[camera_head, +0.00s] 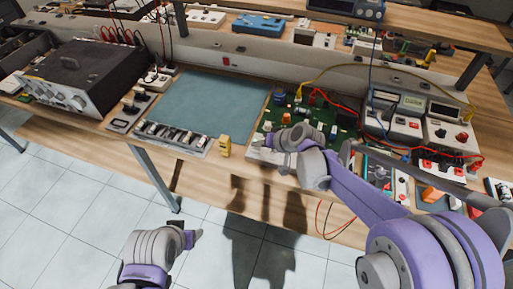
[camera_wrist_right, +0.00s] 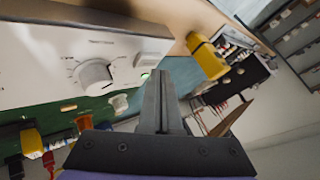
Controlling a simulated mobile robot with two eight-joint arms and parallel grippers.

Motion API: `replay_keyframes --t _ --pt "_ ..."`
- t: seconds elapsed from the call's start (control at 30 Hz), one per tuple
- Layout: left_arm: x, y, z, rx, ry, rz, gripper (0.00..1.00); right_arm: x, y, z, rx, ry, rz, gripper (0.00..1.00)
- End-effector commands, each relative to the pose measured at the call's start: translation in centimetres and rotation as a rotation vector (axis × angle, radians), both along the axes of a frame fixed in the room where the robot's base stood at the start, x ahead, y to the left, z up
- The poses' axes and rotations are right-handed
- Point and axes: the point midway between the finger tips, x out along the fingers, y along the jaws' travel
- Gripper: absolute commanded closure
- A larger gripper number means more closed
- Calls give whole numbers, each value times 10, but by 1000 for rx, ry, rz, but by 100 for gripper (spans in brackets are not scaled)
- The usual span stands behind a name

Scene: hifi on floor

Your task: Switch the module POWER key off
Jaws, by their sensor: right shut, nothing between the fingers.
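The module is a green circuit board (camera_head: 318,122) with a white front panel (camera_head: 270,158) near the bench's front edge. In the right wrist view the white panel (camera_wrist_right: 50,60) carries a round knob (camera_wrist_right: 95,77), a pale key (camera_wrist_right: 152,60) and a lit green light (camera_wrist_right: 145,75). The lettering is too blurred to read. My right gripper (camera_wrist_right: 162,78) is shut and empty, its fingertips beside the key and light; contact cannot be told. In the head view the right gripper (camera_head: 258,146) partly hides the panel. My left gripper (camera_head: 198,232) is away from the bench, over the floor.
A yellow block (camera_head: 225,146) stands left of the module, near a strip of switches (camera_head: 172,137). A blue mat (camera_head: 215,104) lies clear behind them. Red and yellow cables (camera_head: 335,97) cross above the board. Instruments (camera_head: 395,118) crowd the right side.

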Motion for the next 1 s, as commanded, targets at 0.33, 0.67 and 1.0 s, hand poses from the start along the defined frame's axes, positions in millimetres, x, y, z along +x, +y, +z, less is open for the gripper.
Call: replay_keyframes --t 0.33,0.67,1.0 --pt "0 0 0 0 0 0 40 0 0 0 0 0 0 100" --pt "-1 0 -5 0 2 0 40 0 0 -6 0 0 0 100" --pt "-2 0 -8 0 3 0 40 0 0 -9 0 0 0 100"
